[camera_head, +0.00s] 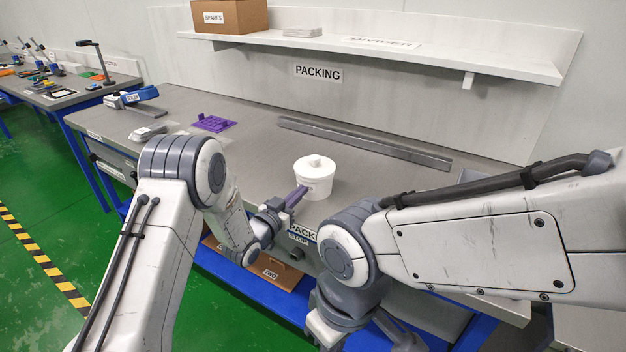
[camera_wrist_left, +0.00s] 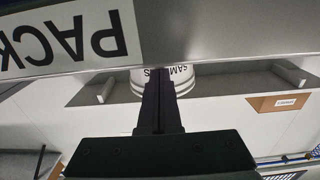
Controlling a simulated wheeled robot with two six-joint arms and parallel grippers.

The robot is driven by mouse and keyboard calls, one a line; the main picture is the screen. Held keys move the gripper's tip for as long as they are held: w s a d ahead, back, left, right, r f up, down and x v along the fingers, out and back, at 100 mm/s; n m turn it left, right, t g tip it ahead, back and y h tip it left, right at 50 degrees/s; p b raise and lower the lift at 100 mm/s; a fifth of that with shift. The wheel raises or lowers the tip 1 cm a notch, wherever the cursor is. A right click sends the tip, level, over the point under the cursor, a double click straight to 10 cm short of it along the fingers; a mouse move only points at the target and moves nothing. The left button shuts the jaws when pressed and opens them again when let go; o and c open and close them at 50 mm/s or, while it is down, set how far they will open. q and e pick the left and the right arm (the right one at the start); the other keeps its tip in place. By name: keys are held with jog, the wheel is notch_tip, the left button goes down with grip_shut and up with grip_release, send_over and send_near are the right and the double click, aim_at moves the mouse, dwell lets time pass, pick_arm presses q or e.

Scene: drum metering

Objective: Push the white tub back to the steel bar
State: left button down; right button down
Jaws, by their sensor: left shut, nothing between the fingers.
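A purple rack (camera_head: 213,123) lies on the bench to the left, clear of the tub. A shelf with a cardboard box (camera_head: 230,16) runs above the bench. Cardboard boxes marked with labels, one reading TWO (camera_head: 270,272), sit below the bench.

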aim_at(310, 183)
pick_arm(q)
jog(key=shift+w+d, duration=0.1)
dwell(0.3)
jog(key=shift+b+x, duration=0.95)
jog(key=shift+x, duration=1.5)
jog(key=shift+w+d, duration=0.1)
jog(key=shift+w, duration=0.05)
jog(key=shift+v, duration=5)
